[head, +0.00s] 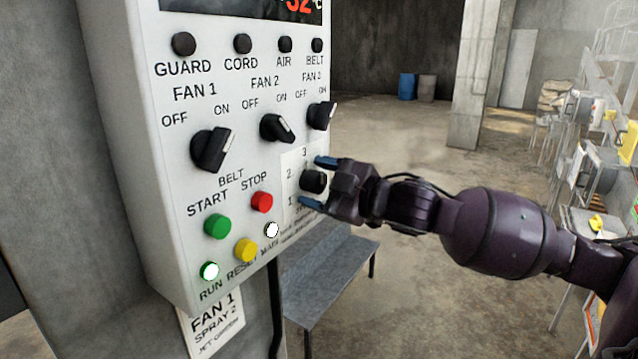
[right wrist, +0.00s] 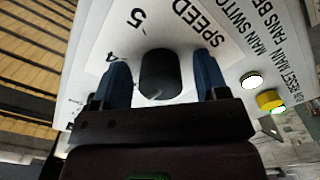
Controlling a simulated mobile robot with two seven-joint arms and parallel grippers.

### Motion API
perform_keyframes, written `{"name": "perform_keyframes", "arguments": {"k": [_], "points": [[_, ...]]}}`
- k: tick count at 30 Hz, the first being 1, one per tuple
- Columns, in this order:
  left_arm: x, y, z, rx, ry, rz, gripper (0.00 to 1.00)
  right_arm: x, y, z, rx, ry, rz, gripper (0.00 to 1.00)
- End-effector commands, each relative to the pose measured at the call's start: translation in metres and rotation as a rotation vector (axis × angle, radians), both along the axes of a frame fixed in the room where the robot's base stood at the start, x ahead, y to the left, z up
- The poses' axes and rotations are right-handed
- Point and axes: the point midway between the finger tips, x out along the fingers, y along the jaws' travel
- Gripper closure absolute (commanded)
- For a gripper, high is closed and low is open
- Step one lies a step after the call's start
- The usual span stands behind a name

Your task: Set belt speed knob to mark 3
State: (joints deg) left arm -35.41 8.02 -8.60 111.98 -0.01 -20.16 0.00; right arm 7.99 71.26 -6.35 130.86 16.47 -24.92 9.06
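The belt speed knob (head: 314,181) is a small black knob on a white dial plate (head: 291,163) at the lower right of the control panel. Marks 1, 2 and 3 show in the head view; 4, 5 and the word SPEED show in the right wrist view. My right gripper (head: 318,182) has its two blue fingers on either side of the knob. In the right wrist view the knob (right wrist: 160,74) stands between the fingers, with a narrow gap on each side. I cannot tell which mark the knob points at. My left gripper is not in view.
The panel (head: 150,130) also carries three fan knobs, a green start button (head: 217,226), a red stop button (head: 262,201) and a yellow reset button (head: 246,250) close by. A grey bench (head: 325,275) stands below. Open floor lies behind my right arm.

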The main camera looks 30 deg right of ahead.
Motion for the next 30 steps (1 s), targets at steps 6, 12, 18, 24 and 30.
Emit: {"name": "perform_keyframes", "arguments": {"k": [6, 12, 18, 24, 30], "points": [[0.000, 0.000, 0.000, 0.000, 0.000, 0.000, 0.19, 0.000, 0.000, 0.000, -0.001, 0.000, 0.000, 0.33], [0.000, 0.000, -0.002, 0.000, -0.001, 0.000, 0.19, -0.009, -0.005, -0.001, -0.001, 0.001, -0.002, 0.33], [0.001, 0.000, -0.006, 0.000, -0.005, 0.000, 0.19, -0.027, -0.012, -0.002, -0.003, 0.002, -0.001, 0.33], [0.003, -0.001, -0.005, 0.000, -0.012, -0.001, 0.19, -0.044, -0.019, -0.002, -0.001, 0.003, -0.002, 0.33], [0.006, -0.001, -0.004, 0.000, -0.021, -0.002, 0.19, -0.060, -0.026, -0.002, 0.001, 0.003, -0.002, 0.33]]}}
